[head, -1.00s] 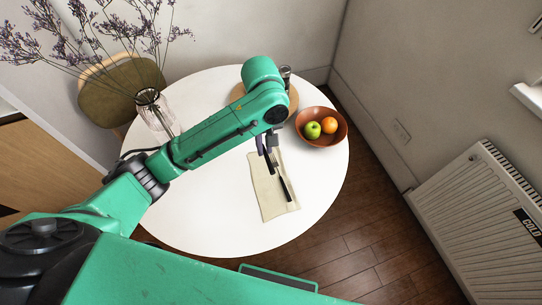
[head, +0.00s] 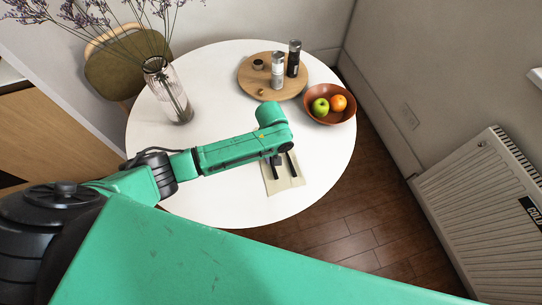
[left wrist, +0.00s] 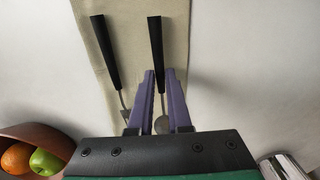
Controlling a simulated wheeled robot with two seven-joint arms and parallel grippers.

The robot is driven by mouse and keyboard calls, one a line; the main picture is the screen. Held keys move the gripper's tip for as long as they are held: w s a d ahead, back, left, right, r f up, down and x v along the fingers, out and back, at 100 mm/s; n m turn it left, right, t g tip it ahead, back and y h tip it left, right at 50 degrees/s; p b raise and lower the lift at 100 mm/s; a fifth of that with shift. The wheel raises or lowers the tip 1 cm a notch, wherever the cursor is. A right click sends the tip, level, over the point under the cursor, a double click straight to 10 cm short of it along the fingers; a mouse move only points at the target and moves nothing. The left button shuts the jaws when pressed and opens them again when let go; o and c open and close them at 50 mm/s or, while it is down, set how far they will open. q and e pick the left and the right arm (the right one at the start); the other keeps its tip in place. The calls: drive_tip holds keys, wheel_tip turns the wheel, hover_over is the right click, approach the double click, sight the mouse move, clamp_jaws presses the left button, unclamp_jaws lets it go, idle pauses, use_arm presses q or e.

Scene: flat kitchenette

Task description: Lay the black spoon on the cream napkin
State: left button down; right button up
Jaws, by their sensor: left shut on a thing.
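The black spoon (left wrist: 157,55) is between the fingers of my left gripper (left wrist: 160,80), which is shut on it near the neck; its bowl shows between the fingers. In the head view the gripper (head: 276,160) is over the cream napkin (head: 285,185), partly hidden by my arm. The spoon's black handle (head: 274,172) shows over the napkin's left part. The napkin also lies under the spoon in the left wrist view (left wrist: 176,45). I cannot tell whether the spoon touches the cloth. My right gripper is not in view.
A fork-like piece with a black handle (left wrist: 105,52) lies on the napkin beside the spoon. A fruit bowl (head: 345,118), a round wooden board (head: 250,85) with grinders, and a glass vase (head: 160,75) stand farther back. The front left tabletop is clear.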

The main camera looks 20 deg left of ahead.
use_arm(q)
drive_tip(key=shift+f, duration=0.5)
drive_tip(key=c, duration=0.9)
unclamp_jaws()
drive_tip(key=shift+s+f, duration=0.15)
drive_tip(key=shift+o, duration=0.2)
wheel_tip(320, 180, up, 13)
drive_tip(key=shift+w, duration=0.2)
